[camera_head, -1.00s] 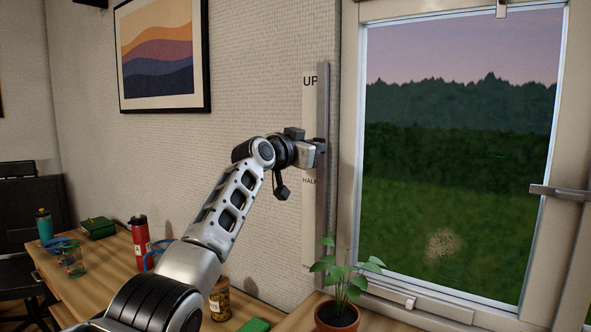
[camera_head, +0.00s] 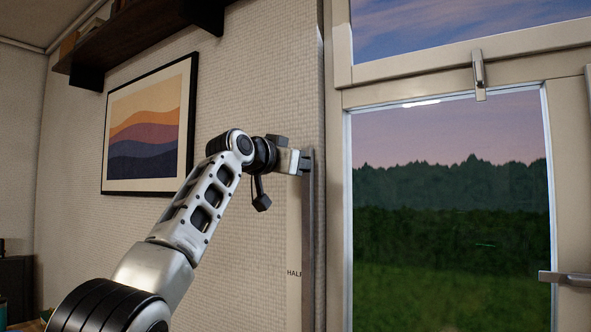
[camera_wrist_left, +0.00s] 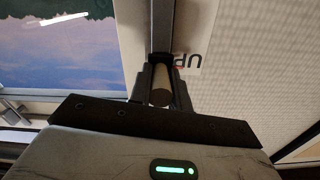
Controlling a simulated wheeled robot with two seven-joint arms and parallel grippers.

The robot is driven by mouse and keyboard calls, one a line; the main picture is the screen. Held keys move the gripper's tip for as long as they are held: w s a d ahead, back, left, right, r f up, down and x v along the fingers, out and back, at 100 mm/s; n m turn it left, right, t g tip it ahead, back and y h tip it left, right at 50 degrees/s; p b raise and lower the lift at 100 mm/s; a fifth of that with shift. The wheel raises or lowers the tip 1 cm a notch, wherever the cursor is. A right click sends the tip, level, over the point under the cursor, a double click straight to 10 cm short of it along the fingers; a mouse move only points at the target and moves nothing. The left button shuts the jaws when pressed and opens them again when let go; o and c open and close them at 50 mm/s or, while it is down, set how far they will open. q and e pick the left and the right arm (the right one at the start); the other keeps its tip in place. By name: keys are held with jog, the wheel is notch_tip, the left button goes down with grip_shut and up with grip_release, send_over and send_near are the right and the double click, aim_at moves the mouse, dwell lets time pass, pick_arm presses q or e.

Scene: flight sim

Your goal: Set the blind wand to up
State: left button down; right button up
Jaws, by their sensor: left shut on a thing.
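The blind wand's grey upright rail (camera_head: 308,235) runs along the wall beside the window, with a white label strip (camera_head: 294,225) next to it. The "HALF" mark (camera_head: 294,273) shows well below my left gripper (camera_head: 303,160). The "UP" mark is hidden behind the gripper in the head view, but it shows upside down in the left wrist view (camera_wrist_left: 188,61), close to the fingers. My left gripper (camera_wrist_left: 160,92) is shut on the wand's pale round handle (camera_wrist_left: 160,84), at the rail. My right gripper is not in view.
The window frame (camera_head: 338,210) stands just right of the rail, with a latch (camera_head: 479,75) above and a handle (camera_head: 565,278) at right. A framed picture (camera_head: 150,125) hangs left of my arm, below a dark shelf (camera_head: 140,40).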

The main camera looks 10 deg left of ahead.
pick_arm(q)
jog(key=shift+s+a+r, duration=0.1)
jog(key=shift+r, duration=0.4)
jog(key=c, duration=1.3)
grip_release()
jog(key=shift+f, duration=0.2)
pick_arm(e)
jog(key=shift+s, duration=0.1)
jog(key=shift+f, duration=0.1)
pick_arm(q)
jog(key=shift+s+a+f+b, duration=0.15)
jog(key=shift+s+f+b, duration=0.2)
jog(key=shift+b, duration=0.35)
jog(key=b+v, duration=0.6)
jog(key=v, duration=0.9)
jog(key=shift+r+b, duration=0.3)
jog(key=shift+b, duration=0.1)
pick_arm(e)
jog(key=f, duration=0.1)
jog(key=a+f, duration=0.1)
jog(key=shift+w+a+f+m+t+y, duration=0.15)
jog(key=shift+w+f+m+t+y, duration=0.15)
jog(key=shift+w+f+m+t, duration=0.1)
